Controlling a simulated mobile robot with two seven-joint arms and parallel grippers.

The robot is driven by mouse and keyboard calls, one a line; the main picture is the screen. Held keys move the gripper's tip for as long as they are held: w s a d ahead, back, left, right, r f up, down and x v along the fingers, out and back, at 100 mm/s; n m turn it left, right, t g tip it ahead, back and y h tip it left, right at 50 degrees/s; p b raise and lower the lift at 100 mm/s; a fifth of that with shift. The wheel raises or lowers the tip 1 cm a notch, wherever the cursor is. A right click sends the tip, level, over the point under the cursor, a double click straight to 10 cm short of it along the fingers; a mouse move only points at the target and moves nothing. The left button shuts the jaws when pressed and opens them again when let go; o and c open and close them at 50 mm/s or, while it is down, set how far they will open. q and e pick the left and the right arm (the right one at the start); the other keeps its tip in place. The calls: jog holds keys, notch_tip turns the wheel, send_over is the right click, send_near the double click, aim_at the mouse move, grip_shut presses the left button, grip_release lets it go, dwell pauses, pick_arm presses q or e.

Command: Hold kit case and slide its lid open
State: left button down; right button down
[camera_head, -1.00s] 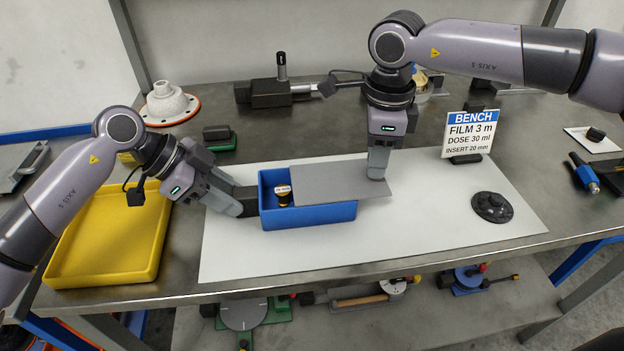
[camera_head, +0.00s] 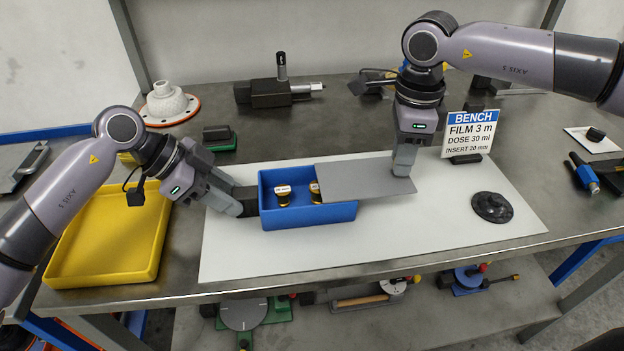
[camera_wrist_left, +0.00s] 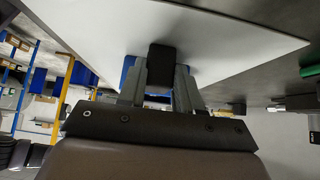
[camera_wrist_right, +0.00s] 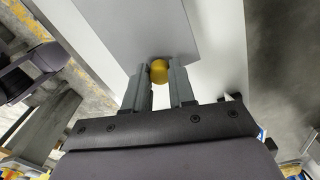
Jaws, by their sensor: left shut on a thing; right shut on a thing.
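The blue kit case (camera_head: 310,217) sits on the white mat, its left part open. Two small dark-and-gold pieces with white tops show inside; the right one is partly under the lid. The grey flat lid (camera_head: 362,184) covers the case's right part and sticks out past its right end. My left gripper (camera_head: 236,206) is shut on the black handle (camera_wrist_left: 161,66) at the case's left end. My right gripper (camera_head: 403,172) is shut on the lid's round yellow knob (camera_wrist_right: 159,71), which shows in the right wrist view; in the head view the fingers hide it.
A yellow tray (camera_head: 100,272) stands left of the white mat (camera_head: 440,235). A black round part (camera_head: 491,207) lies on the mat's right side, and a bench sign (camera_head: 470,133) stands behind it. The mat between lid and black part is clear.

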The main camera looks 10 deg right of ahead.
jog(key=shift+d, duration=0.5)
dwell(0.4)
jog(key=c, duration=0.9)
grip_release()
jog(key=shift+o, duration=0.2)
jog(key=shift+a+r, duration=0.1)
notch_tip(320, 180, up, 12)
